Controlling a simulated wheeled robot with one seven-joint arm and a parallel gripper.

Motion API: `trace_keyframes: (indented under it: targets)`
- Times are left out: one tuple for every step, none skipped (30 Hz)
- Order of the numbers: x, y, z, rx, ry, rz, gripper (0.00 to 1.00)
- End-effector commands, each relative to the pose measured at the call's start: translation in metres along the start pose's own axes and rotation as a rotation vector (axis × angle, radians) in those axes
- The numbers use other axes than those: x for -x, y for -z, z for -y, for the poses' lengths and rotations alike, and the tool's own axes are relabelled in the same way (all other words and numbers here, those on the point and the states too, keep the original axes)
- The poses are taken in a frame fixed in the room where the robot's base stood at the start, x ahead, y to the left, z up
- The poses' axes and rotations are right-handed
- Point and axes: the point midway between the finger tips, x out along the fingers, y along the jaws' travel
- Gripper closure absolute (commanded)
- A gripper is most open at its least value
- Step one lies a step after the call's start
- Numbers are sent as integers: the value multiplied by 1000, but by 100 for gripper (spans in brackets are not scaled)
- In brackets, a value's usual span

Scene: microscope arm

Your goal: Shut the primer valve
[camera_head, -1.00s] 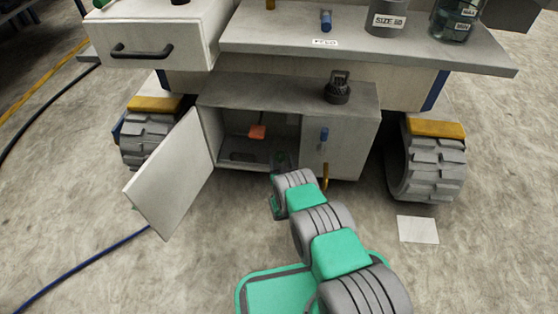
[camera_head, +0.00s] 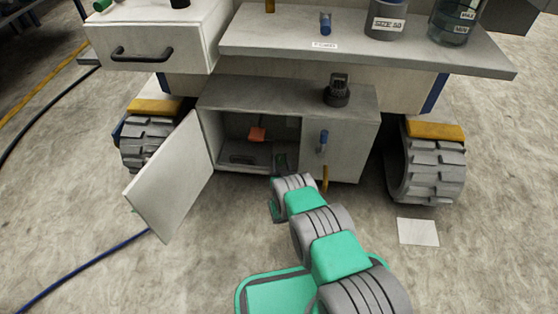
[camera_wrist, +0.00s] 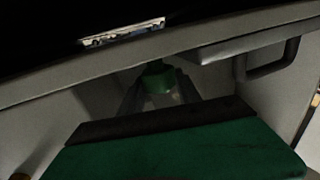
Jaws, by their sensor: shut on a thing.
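My gripper (camera_head: 280,162) reaches into the open lower cabinet (camera_head: 290,88), near the right side of its opening. It is dark and partly hidden by my own arm in the head view. In the wrist view my gripper (camera_wrist: 158,92) has its two grey fingers closed around a small green cylindrical piece (camera_wrist: 157,78), below a pale edge. I cannot tell for sure whether this green piece is the primer valve. A blue handle (camera_head: 323,139) is on the cabinet's right front panel, apart from my gripper.
The cabinet door (camera_head: 172,180) hangs open at the left. An orange block (camera_head: 257,134) is inside. A yellow hook (camera_head: 325,178) is at the lower front. The shelf (camera_head: 360,45) overhangs above. Wheels (camera_head: 432,165) flank the cabinet. A dark handle (camera_wrist: 268,62) shows in the wrist view.

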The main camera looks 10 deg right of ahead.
Motion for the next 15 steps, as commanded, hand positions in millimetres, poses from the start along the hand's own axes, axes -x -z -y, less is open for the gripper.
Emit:
trace_keyframes:
  targets:
    - [0, -1, 2, 3, -5, 4, 100]
    - [0, -2, 3, 4, -10, 6, 100]
    - [-1, -3, 4, 5, -20, 10, 100]
    - [-1, -4, 5, 7, -32, 12, 100]
    - [-2, -4, 6, 7, -45, 13, 100]
    - [-2, -5, 7, 8, -68, 13, 100]
    - [-2, -4, 8, 7, -89, 11, 100]
    - [-1, -5, 8, 5, -114, 9, 100]
    - [-1, -6, 9, 3, -154, 4, 100]
    - [-1, -8, 10, 2, -186, 1, 100]
    - [-1, -8, 10, 0, -218, 0, 100]
    - [-1, -7, 10, 0, -258, -3, 100]
    - [-1, -5, 10, -1, -284, -5, 100]
    - [-1, -3, 9, -1, -309, -6, 100]
    - [-1, -2, 9, -1, -335, -5, 100]
